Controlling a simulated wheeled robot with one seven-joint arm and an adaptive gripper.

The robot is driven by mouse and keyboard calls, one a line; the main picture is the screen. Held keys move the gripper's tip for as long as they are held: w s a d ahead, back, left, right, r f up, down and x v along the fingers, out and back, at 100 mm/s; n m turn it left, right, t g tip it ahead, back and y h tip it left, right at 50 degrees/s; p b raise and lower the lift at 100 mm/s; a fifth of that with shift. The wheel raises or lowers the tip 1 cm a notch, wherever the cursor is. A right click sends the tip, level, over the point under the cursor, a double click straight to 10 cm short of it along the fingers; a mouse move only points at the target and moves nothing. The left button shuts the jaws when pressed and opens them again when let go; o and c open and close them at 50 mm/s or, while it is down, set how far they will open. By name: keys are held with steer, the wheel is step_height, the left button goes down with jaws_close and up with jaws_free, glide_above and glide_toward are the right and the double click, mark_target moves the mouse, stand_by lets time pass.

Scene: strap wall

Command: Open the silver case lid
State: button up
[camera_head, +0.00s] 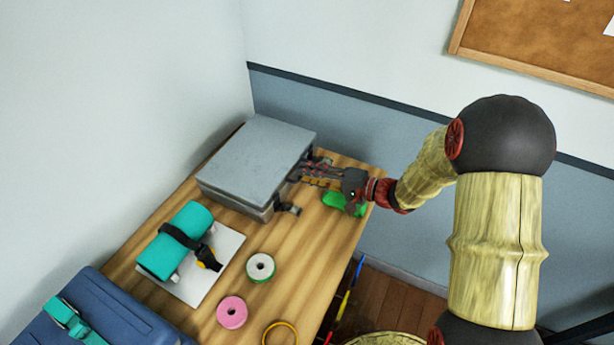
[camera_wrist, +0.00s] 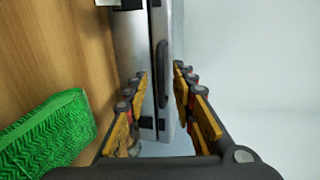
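The silver case (camera_head: 255,158) lies flat at the far end of the wooden table with its lid down. A dark latch (camera_head: 290,208) shows at its front edge. My gripper (camera_head: 303,172) is at the case's right-hand front side. In the wrist view my gripper (camera_wrist: 160,74) is open, its fingers on either side of the case's edge. A dark handle (camera_wrist: 162,72) and the silver case (camera_wrist: 175,35) show between and beyond the fingers. I cannot tell whether either finger touches the case.
A green textured thing (camera_head: 343,202) lies beside my gripper on the table (camera_head: 310,245). A teal roll with a black strap (camera_head: 176,240), a white-and-green roll (camera_head: 260,267), a pink roll (camera_head: 231,312) and a blue case (camera_head: 100,315) are nearer. Walls stand behind and left.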

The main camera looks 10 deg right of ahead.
steer(key=shift+w+a, duration=0.25)
steer(key=shift+a, duration=0.1)
steer(key=shift+c, duration=0.2)
jaws_close()
steer(key=shift+f, duration=0.1)
stand_by(0.5)
